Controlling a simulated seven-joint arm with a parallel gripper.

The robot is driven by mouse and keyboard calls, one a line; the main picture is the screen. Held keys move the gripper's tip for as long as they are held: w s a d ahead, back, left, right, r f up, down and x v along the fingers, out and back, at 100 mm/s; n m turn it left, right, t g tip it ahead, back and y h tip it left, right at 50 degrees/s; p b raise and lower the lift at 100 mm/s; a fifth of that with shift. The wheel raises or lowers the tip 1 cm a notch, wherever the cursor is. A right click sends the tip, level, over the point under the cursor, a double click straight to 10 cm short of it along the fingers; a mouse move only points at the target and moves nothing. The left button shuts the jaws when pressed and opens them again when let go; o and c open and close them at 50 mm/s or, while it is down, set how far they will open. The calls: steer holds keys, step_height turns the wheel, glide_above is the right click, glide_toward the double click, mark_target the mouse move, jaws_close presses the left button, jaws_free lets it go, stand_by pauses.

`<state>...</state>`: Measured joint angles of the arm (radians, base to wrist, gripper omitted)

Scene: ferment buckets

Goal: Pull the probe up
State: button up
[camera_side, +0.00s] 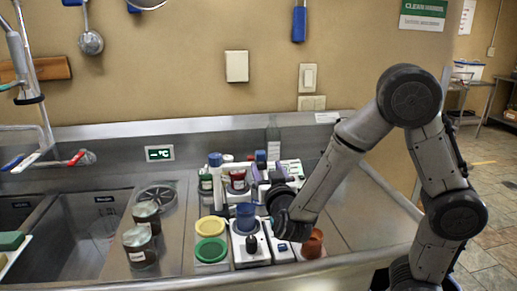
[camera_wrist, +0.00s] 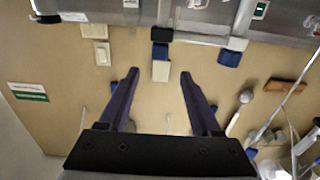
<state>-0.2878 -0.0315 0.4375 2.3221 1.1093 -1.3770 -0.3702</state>
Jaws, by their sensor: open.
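My gripper (camera_wrist: 159,75) is open, with its two dark violet fingers spread apart. In the side view my gripper (camera_side: 266,178) is low over the cluster of gear on the steel bench. A blue-capped piece (camera_wrist: 160,52) shows between the finger lines, beyond the tips. It seems to be the blue top (camera_side: 261,156) in the side view; I cannot tell for sure that this is the probe. A second blue cap (camera_wrist: 230,57) sits to its right, on a white post (camera_side: 215,160) in the side view. The probe's lower part is hidden. Nothing is held.
A readout (camera_side: 160,153) showing dashes and °C stands behind. Yellow (camera_side: 210,226) and green (camera_side: 210,250) lids lie at the front. A brown cup (camera_side: 312,243) is close below my arm. The bench at right is clear.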

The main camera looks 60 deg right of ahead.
steer(key=x, duration=1.3)
steer(key=shift+d, duration=0.1)
jaws_close()
stand_by(1.0)
